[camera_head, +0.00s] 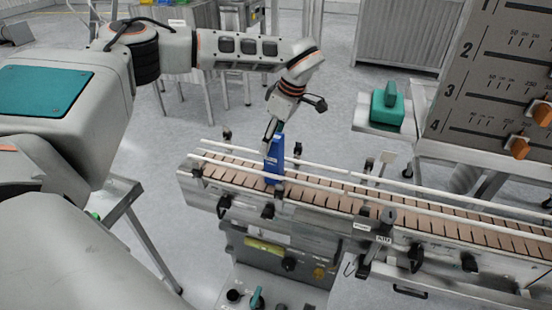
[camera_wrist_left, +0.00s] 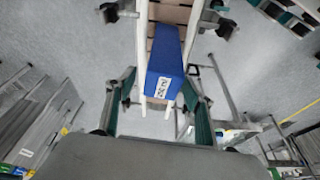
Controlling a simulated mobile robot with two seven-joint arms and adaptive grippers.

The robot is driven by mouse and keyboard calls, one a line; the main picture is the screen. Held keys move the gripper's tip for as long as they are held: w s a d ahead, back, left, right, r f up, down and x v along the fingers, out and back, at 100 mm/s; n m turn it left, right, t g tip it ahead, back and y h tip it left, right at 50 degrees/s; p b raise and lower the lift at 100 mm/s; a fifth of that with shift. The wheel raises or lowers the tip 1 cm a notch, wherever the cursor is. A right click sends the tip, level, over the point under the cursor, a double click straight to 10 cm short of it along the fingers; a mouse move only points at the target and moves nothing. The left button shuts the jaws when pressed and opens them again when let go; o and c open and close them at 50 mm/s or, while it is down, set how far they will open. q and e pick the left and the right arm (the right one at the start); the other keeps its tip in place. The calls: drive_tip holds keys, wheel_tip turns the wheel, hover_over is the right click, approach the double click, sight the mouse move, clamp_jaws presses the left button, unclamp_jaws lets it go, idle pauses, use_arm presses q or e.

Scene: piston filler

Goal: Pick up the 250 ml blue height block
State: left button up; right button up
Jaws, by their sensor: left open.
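The blue height block (camera_head: 275,158) stands upright on the conveyor (camera_head: 330,200), near its left end, between the white guide rails. In the left wrist view the block (camera_wrist_left: 165,62) shows from above, with a white label on its near end. My left gripper (camera_head: 271,133) is right at the block's upper part. In the left wrist view the open left gripper (camera_wrist_left: 157,105) has one green-padded finger on each side of the block, with gaps visible. The lower part of the block is partly hidden by the rail. My right gripper is not in view.
A green block with a handle (camera_head: 387,107) sits on a shelf at the right. A panel with numbered scales and orange knobs (camera_head: 518,147) stands beside it. Guide rails (camera_head: 345,176) and clamps line the conveyor. Steel tables stand behind.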

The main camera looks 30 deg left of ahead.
sight(270, 153)
use_arm(q)
drive_tip(key=x, duration=0.4)
drive_tip(key=p+x, duration=0.1)
drive_tip(key=x, duration=0.1)
drive_tip(key=shift+d+f, duration=0.1)
drive_tip(key=shift+d, duration=0.35)
drive_tip(key=shift+c, duration=0.4)
drive_tip(key=c, duration=1.3)
drive_tip(key=shift+o, duration=0.2)
